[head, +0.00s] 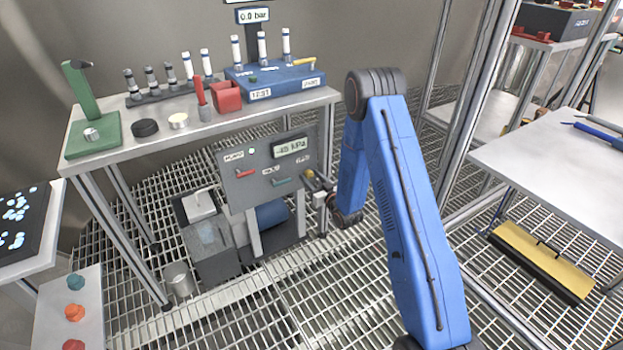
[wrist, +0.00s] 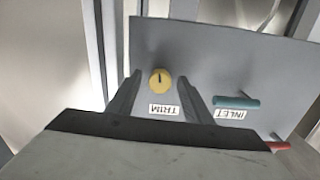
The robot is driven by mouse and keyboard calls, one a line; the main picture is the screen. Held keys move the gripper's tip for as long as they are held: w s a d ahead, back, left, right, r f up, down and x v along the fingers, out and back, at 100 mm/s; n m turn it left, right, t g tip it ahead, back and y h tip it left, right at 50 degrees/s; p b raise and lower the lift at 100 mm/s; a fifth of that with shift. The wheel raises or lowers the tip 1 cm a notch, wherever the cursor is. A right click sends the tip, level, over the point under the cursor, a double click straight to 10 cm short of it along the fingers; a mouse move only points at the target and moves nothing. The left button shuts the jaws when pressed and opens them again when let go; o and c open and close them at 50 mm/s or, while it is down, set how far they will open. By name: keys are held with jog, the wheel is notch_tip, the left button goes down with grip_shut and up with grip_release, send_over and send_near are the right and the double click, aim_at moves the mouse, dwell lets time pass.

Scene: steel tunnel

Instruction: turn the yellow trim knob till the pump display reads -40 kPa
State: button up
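The pump panel (head: 265,167) is a grey box under the bench. Its display (head: 290,147) appears to read -45 kPa, in small print. The yellow trim knob (wrist: 160,81) shows in the wrist view with a dark pointer line, close to upright in that picture. The TRIM label (wrist: 163,109) beside it appears upside down. My gripper (wrist: 159,76) is open, one dark finger on each side of the knob, with a visible gap on both sides. In the head view my gripper (head: 325,193) is at the panel's right side; its fingers are hard to make out.
A teal INLET handle (wrist: 237,101) and a red handle (wrist: 278,146) are on the panel right of the knob in the wrist view. The bench top (head: 190,135) is above the panel. A steel post (head: 465,110) stands right of my arm.

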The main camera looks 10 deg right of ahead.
jog(key=c, duration=1)
jog(key=shift+o, duration=0.2)
jog(key=shift+m, duration=1.4)
jog(key=o, duration=1.1)
jog(key=shift+c, duration=0.2)
jog(key=shift+s, duration=0.15)
jog(key=v, duration=1.7)
jog(key=shift+r, duration=0.1)
